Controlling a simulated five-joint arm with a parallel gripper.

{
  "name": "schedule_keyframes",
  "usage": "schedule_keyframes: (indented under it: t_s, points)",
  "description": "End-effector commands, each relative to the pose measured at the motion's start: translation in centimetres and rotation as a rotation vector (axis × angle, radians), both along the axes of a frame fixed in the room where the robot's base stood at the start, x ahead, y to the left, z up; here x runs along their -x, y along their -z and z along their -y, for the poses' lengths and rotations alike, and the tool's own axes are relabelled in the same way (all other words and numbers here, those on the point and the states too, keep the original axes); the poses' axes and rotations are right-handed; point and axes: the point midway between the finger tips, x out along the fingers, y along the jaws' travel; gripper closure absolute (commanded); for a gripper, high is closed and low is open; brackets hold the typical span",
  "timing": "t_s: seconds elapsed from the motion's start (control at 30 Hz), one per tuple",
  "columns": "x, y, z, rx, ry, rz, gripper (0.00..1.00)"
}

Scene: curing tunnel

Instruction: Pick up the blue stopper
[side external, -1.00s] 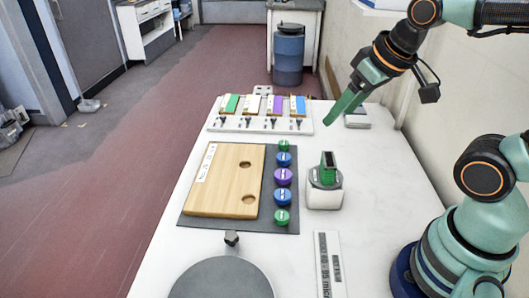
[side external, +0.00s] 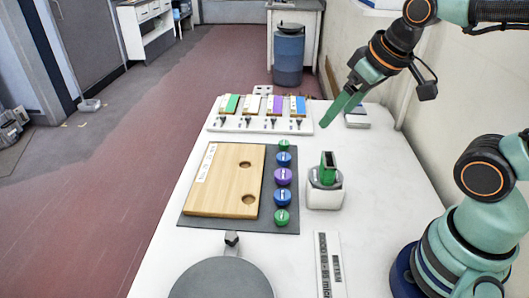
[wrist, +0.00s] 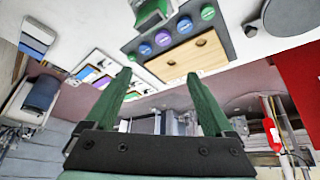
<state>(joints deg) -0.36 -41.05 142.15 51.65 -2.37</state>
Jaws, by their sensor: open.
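Two blue stoppers stand in a column of coloured stoppers on a dark mat (side external: 190,222). The farther blue stopper (side external: 284,159) is between a green stopper (side external: 284,145) and a purple stopper (side external: 283,176). The nearer blue stopper (side external: 282,197) is between the purple one and another green stopper (side external: 282,217). In the wrist view, blue stoppers show beyond the fingers (wrist: 145,49) (wrist: 185,24). My gripper (side external: 324,122) hangs above the table, right of the stoppers and apart from them. In the wrist view its green fingers (wrist: 157,75) are spread and empty.
A wooden board (side external: 222,180) with two holes lies left of the stoppers. A white device (side external: 324,193) with a green upright part stands to their right. A rack of coloured cards (side external: 260,126) is at the back. A grey disc (side external: 222,280) is at the front.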

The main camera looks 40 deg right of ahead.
Motion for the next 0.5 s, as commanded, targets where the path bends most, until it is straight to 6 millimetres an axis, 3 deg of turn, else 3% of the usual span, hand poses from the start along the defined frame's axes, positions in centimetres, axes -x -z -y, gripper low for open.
schedule_keyframes:
  t_s: [0.27, 0.5]
  points:
    - [-3.2, 2.1, -1.9, 0.144, -0.390, -0.154, 0.12]
    - [-6.3, 5.7, -4.2, 0.252, -0.818, -0.289, 0.12]
